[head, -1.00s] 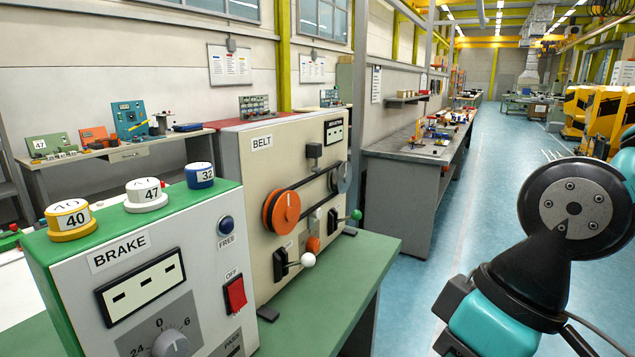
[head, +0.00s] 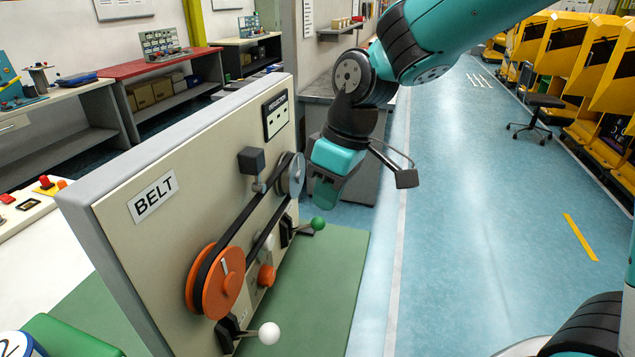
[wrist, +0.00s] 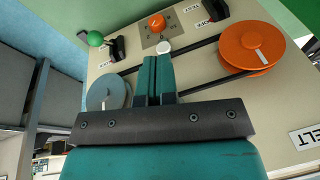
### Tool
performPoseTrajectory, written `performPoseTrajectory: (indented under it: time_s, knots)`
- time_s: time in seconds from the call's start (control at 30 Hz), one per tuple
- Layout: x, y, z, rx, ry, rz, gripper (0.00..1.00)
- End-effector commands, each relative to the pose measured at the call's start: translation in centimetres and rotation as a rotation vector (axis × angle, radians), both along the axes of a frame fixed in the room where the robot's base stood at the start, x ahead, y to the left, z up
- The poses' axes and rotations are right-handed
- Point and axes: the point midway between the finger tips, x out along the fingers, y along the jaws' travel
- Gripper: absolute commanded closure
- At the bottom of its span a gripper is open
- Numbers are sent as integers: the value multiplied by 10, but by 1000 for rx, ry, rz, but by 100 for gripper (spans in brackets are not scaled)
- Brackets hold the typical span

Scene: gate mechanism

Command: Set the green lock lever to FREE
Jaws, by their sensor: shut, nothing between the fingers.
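The green lock lever (head: 318,223) has a green ball on a short arm from a black base, low on the far end of the BELT panel (head: 115,255). Its ball points outward to the right. In the wrist view the green ball (wrist: 95,38) and black base show at upper left. My gripper (head: 324,203) is just above and right of the lever in the head view, apart from it. In the wrist view my gripper (wrist: 155,62) has its teal fingers together and empty, to the right of the lever.
An orange pulley (head: 215,285), a grey pulley (head: 291,175) and a black belt stand out from the panel. An orange knob (head: 266,275) and a white-ball lever (head: 269,333) are nearby. The green bench top (head: 335,290) is clear in front; blue floor lies open right.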

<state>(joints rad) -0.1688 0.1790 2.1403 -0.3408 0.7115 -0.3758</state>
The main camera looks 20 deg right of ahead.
Motion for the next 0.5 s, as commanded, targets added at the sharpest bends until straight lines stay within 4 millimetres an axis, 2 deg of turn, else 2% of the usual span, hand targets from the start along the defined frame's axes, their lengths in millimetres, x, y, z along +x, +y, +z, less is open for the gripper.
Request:
performPoseTrajectory:
  time_s: [0.03,0.1,0.2,0.33,0.5]
  knots:
    - [29,-7,9,-20,1,20,100]
    - [63,-17,3,-45,-10,59,100]
    - [101,-32,-10,-75,-23,105,100]
    - [128,-46,-26,-100,-31,145,100]
    - [139,-51,-42,-111,-33,161,100]
